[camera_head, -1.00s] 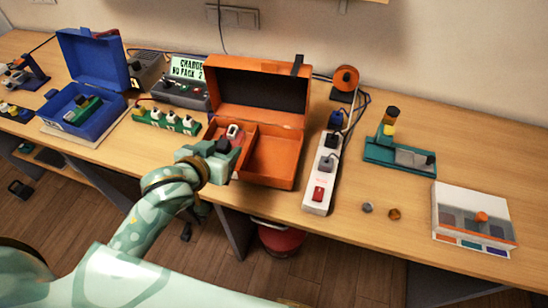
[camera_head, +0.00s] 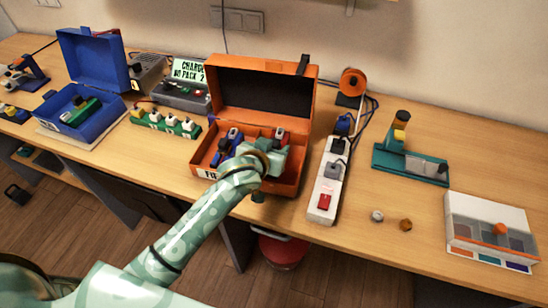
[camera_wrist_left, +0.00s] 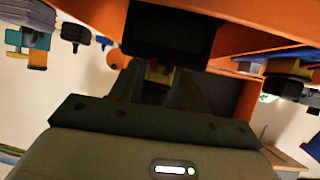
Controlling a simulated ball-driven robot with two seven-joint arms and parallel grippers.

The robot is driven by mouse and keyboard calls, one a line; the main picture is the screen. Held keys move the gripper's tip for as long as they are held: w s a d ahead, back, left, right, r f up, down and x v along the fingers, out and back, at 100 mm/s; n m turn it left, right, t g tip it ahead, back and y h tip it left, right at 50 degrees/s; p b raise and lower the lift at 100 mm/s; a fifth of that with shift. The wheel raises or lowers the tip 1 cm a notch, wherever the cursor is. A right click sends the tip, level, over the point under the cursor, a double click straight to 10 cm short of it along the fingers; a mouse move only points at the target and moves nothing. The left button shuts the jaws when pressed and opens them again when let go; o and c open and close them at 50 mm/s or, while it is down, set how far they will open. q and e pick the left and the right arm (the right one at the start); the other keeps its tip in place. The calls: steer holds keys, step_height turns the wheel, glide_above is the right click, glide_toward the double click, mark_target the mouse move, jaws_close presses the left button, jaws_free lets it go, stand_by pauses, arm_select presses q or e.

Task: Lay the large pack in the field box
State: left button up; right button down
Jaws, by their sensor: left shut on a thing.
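The field box (camera_head: 207,173) is the open orange case in the middle of the table, its lid raised at the back. A divider splits it, and the left compartment holds dark blue and black items (camera_head: 225,147). My left gripper (camera_head: 275,150) is over the right compartment, with the arm crossing the front wall. In the left wrist view its fingers (camera_wrist_left: 155,85) are shut on a dark block (camera_wrist_left: 168,32), which seems to be the large pack, close to the orange walls. In the head view the arm mostly hides it. My right gripper is out of view.
A white power strip (camera_head: 325,185) stands just right of the box. A green charging row (camera_head: 165,124) and an open blue case (camera_head: 95,128) are left. A teal stand (camera_head: 410,163), small knobs (camera_head: 391,220) and a parts tray (camera_head: 490,232) lie right.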

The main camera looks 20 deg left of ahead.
arm_select(q)
steer(key=f, duration=0.2)
steer(key=f+b, duration=0.1)
steer(key=shift+w+d+f, duration=0.15)
steer(key=shift+w+f, duration=0.05)
steer(key=shift+f, duration=0.15)
steer(key=shift+r, duration=0.1)
steer(key=o, duration=1.5)
steer(key=shift+s, duration=0.1)
steer(key=p+v, duration=0.3)
steer(key=v, duration=0.9)
